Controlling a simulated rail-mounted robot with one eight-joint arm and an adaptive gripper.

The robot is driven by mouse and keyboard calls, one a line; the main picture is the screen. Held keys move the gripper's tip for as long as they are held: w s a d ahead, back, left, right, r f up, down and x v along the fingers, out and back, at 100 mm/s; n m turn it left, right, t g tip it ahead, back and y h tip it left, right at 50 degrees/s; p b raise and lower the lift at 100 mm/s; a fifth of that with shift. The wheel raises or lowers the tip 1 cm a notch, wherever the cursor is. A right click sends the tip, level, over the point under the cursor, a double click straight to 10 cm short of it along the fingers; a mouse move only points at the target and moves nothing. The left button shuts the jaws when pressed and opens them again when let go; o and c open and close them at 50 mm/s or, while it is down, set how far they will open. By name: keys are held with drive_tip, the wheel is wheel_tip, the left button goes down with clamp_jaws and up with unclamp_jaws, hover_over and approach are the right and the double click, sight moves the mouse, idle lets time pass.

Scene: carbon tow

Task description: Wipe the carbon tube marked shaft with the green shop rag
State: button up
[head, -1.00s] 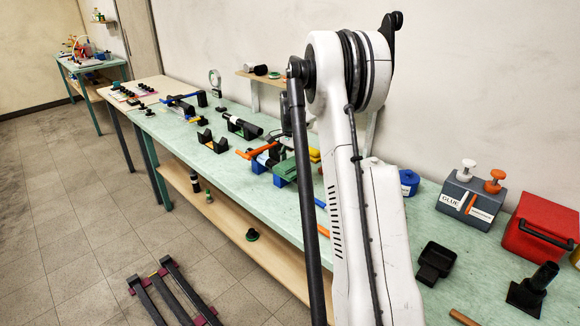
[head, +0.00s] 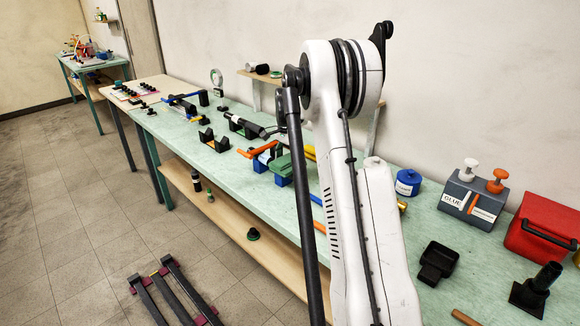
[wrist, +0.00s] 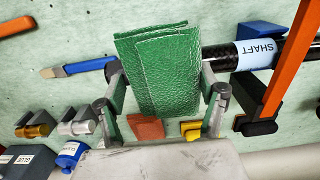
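The green rag (wrist: 162,75) is a folded, textured pad in the middle of the wrist view. My gripper (wrist: 160,72) has one finger at each side of the rag, wide apart and close to its edges. I cannot tell whether both fingers press on it. The dark tube labelled SHAFT (wrist: 256,53) lies to the right of the rag; its left end is hidden behind the rag and right finger.
An orange bar with a black foot (wrist: 285,65) crosses in front of the tube. A blue-handled brush (wrist: 88,67) lies left of the rag. Holders with amber and silver cylinders (wrist: 75,125) and a blue jar (wrist: 71,154) stand lower left. A glue box (head: 470,200) and red case (head: 540,228) stand right.

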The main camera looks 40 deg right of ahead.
drive_tip(key=shift+r, duration=0.35)
idle(0.5)
drive_tip(key=shift+c, duration=0.5)
drive_tip(key=c, duration=0.7)
drive_tip(key=shift+c, duration=0.2)
drive_tip(key=shift+s, duration=0.15)
drive_tip(key=shift+s, duration=1.2)
drive_tip(key=shift+d, duration=0.1)
drive_tip(key=shift+r+p, duration=0.8)
drive_tip(key=shift+r, duration=1.7)
